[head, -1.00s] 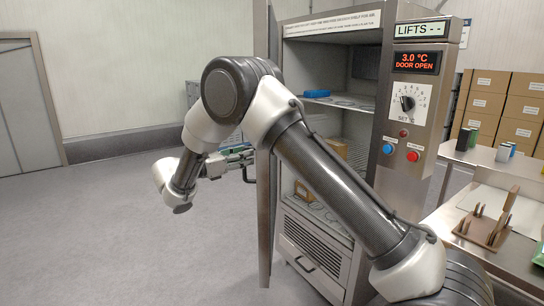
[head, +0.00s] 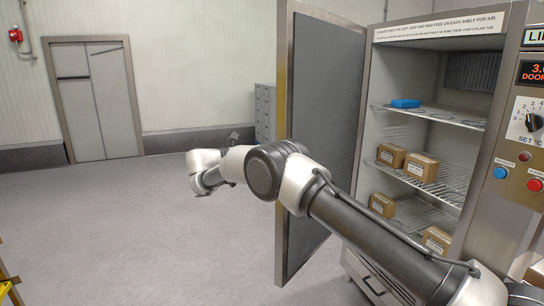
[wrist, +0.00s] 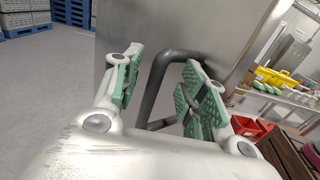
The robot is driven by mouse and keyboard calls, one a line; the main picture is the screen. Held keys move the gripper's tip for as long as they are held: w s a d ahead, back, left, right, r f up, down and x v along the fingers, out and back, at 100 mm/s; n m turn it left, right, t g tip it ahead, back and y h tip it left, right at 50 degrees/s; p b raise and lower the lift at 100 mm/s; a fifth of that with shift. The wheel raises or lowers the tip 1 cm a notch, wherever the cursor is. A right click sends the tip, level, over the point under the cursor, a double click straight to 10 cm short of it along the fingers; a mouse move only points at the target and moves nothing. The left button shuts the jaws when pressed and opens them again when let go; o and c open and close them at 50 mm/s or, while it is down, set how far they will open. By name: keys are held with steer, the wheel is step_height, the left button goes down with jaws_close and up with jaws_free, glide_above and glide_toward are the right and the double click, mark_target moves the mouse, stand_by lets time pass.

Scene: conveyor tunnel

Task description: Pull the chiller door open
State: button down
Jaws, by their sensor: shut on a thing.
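The chiller door (head: 325,100) stands wide open, its grey inner panel facing me to the left of the chiller cabinet (head: 440,22). In the wrist view, the door's steel outer face (wrist: 225,40) fills the middle behind a dark bar handle (wrist: 158,75). My gripper (wrist: 160,90), with green-padded fingers, is shut on the handle, one finger on each side of it. In the head view my arm reaches across the lower part of the door, and the gripper and handle are mostly hidden behind the door and wrist.
Inside the chiller are wire shelves (head: 455,180), several cardboard boxes (head: 422,167) and a blue item (head: 405,103). A control panel (head: 525,130) is at the right. The floor (head: 130,225) to the left is clear. The wrist view shows a red crate (wrist: 250,127) at the right.

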steer(key=shift+w+d+r+g, duration=0.15)
steer(key=shift+w+d+r, duration=0.05)
steer(key=shift+w, duration=0.15)
steer(key=shift+w+d+r+g, duration=0.15)
steer(key=shift+w, duration=0.2)
steer(key=c, duration=1.5)
jaws_free()
steer(key=o, duration=0.6)
steer(key=shift+w+d, duration=0.15)
steer(key=shift+d, duration=0.3)
steer(key=shift+f, duration=0.1)
steer(key=shift+a+f, duration=0.2)
steer(key=shift+c, duration=0.9)
